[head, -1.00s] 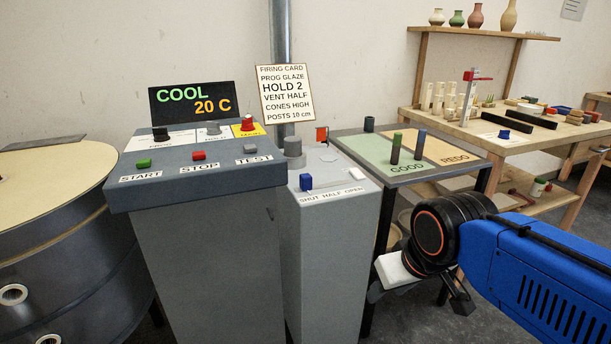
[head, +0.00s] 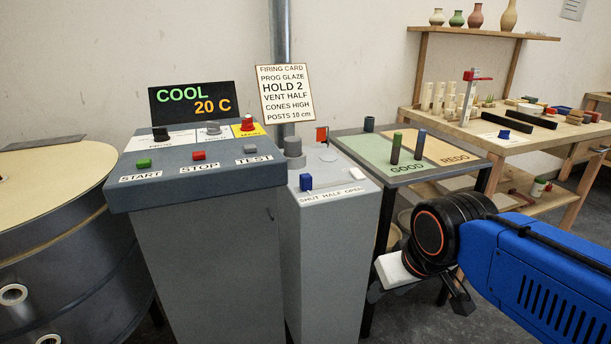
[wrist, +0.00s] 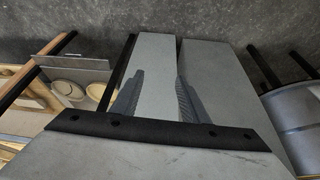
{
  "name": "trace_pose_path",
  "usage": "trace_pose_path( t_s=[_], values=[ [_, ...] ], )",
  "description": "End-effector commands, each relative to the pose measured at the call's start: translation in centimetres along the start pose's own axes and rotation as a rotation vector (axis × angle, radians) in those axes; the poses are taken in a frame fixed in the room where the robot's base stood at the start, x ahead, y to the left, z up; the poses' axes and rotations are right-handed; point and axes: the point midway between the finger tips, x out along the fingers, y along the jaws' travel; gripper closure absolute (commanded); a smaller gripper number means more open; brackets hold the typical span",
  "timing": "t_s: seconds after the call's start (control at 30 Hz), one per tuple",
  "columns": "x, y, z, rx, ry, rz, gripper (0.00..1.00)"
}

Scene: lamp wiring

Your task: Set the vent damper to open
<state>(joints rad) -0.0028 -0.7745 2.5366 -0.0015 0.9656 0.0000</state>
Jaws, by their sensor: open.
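The vent damper box (head: 330,205) is a grey pedestal right of the control console in the head view. A blue slider knob (head: 306,182) stands on its top at the left end, by the word SHUT. The label strip (head: 332,195) reads SHUT, HALF, OPEN from left to right. A white block (head: 357,174) sits at the right end, near OPEN. My gripper (head: 425,290) is low to the right of the pedestal, apart from it. In the wrist view my open gripper (wrist: 158,98) has empty space between its fingers, with grey pedestal sides beyond.
The console (head: 200,180) with its START, STOP and TEST buttons stands left of the pedestal. A firing card (head: 287,92) reads VENT HALF. A metal pipe (head: 281,35) rises behind. The sorting table (head: 430,165) with GOOD and REDO areas lies right.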

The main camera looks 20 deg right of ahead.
Motion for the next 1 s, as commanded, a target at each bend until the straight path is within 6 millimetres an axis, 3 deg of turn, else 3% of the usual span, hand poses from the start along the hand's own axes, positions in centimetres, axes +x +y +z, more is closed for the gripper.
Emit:
trace_pose_path(
  t_s=[0.13, 0.27, 0.6, 1.0],
  values=[
    [-0.4, 0.0, -0.7, -0.001, -0.005, -0.001, 0.56],
    [-1.8, -0.2, -3.3, -0.005, -0.028, -0.003, 0.56],
    [-6.6, -1.1, -14.7, -0.022, -0.128, -0.012, 0.56],
    [-9.4, -2.9, -27.8, -0.043, -0.246, -0.018, 0.56]
  ],
)
